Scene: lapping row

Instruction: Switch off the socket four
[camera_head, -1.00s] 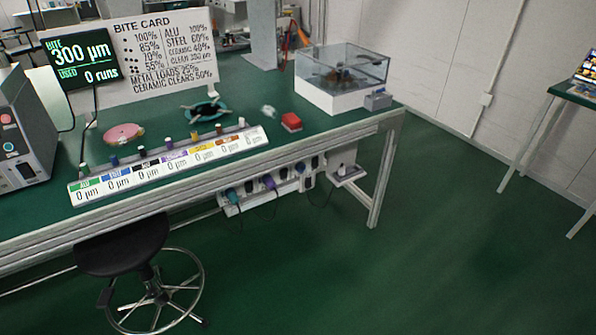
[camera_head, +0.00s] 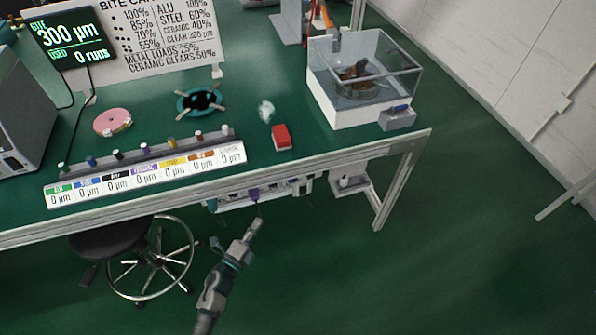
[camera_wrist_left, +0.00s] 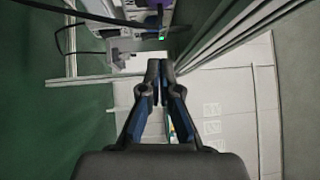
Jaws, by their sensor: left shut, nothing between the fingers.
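A white socket strip (camera_head: 232,204) hangs under the front edge of the bench, mostly hidden by the bench top in the head view. A purple plug (camera_head: 254,194) sits in it. In the left wrist view, part of the strip (camera_wrist_left: 124,42) shows at the top, with dark plugs, a purple plug (camera_wrist_left: 153,20) and a small green light. I cannot tell which socket is number four. My left gripper (camera_head: 257,223) is shut and empty, just below and in front of the strip, apart from it. Its closed fingertips (camera_wrist_left: 160,68) point towards the strip.
The bench (camera_head: 330,165) overhangs the strip, and its leg (camera_head: 398,185) stands to the right. A stool (camera_head: 115,238) stands left of my arm. A small shelf (camera_head: 352,182) hangs right of the strip. Cables hang below the strip. Floor to the right is clear.

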